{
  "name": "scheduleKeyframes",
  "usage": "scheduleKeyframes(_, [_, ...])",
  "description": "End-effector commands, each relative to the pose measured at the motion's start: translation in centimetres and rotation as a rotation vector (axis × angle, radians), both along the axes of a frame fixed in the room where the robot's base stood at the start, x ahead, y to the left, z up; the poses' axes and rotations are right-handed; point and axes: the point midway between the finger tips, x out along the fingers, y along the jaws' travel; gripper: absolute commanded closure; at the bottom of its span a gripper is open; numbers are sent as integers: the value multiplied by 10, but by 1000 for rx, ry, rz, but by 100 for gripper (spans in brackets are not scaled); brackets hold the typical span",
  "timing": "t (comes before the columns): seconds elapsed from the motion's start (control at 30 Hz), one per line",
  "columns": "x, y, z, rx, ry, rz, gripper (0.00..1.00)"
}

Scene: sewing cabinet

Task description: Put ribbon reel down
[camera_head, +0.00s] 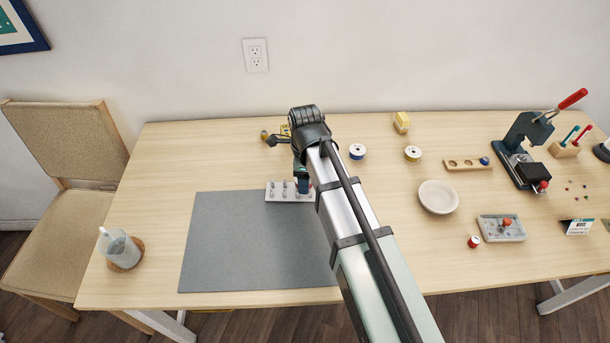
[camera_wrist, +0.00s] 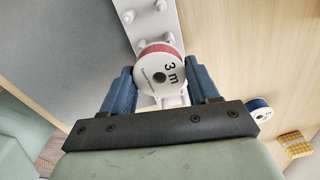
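A small white ribbon reel (camera_wrist: 160,75) with red ribbon and "3 m" on its face sits between the two blue fingers of my gripper (camera_wrist: 161,72) in the wrist view. The fingers appear to touch it on both sides. A white rack with pegs (camera_wrist: 150,28) lies just beyond and below the reel; I cannot tell whether the reel touches it. In the head view my gripper (camera_head: 302,180) points down at the right end of this rack (camera_head: 279,196), and my arm hides the reel and part of the rack.
A grey mat (camera_head: 235,250) lies left of my arm. Two more reels (camera_head: 357,151) (camera_head: 412,153), a yellow block (camera_head: 401,122), a white bowl (camera_head: 438,197) and a press (camera_head: 525,150) stand to the right.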

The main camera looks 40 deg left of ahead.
Motion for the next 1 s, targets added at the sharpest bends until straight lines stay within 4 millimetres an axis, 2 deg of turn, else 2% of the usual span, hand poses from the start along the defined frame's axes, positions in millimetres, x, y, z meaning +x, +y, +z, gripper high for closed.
scheduleKeyframes(0.03, [0, 0, 0, 0, 0, 0, 35])
scheduleKeyframes(0.2, [0, 0, 0, 0, 0, 0, 19])
scheduleKeyframes(0.57, [0, 0, 6, 1, -1, 0, 19])
scheduleKeyframes(0.77, [0, 1, 28, 2, -1, 0, 19])
scheduleKeyframes(1.0, [1, 1, 67, 2, -1, 0, 19])
